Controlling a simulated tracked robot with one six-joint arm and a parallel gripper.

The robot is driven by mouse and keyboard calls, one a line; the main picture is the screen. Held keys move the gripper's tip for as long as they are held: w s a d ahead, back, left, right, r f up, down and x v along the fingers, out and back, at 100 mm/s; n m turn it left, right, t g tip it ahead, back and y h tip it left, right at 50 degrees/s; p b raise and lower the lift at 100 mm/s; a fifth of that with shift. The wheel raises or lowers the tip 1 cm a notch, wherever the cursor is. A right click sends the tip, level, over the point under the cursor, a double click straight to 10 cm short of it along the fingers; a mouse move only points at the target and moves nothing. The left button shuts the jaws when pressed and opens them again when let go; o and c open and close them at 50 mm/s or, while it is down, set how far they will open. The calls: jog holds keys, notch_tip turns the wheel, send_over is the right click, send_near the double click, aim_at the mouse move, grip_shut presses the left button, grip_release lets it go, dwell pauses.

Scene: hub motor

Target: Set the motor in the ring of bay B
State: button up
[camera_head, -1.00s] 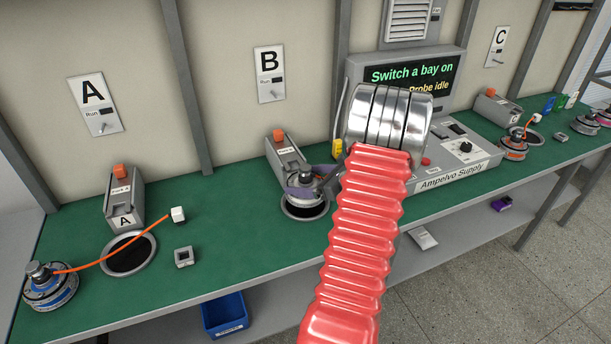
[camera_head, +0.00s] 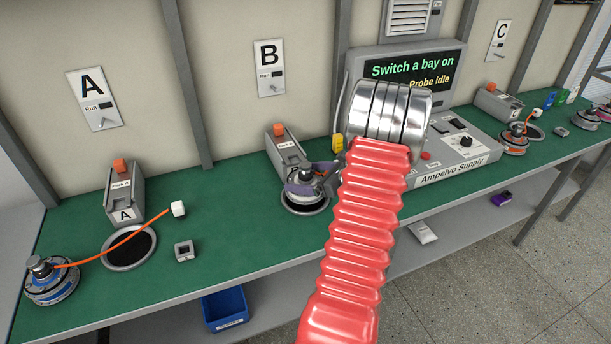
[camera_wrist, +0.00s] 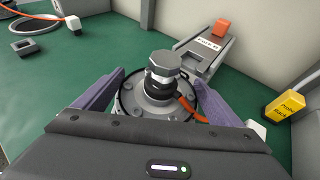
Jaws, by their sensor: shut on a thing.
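My gripper (camera_head: 313,179) is shut on a grey hub motor (camera_head: 305,172) at bay B. Its purple fingers grip the motor from both sides, and the motor is upright. The wrist view shows the motor (camera_wrist: 160,88) between the fingers, with its metal cap, black collar and orange cable. The bay B ring (camera_head: 306,213) lies in the bench under the motor, and part of its dark opening shows below it. In the head view the motor looks close over the ring; I cannot tell whether they touch. In the wrist view the gripper body hides the ring.
A grey clamp block with an orange knob (camera_head: 279,131) stands right behind the ring. The yellow probe rack (camera_wrist: 285,107) and the supply console (camera_head: 455,150) are to the right. Bay A's empty ring (camera_head: 128,248), another motor (camera_head: 51,280) and a small grey block (camera_head: 184,251) are left.

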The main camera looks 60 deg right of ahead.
jog(key=shift+f, duration=1.3)
dwell(1.2)
jog(key=o, duration=1.8)
jog(key=shift+c, duration=0.2)
jog(key=shift+o, duration=0.5)
jog(key=shift+f, duration=0.2)
jog(key=v, duration=1.4)
jog(key=shift+w+r, duration=0.1)
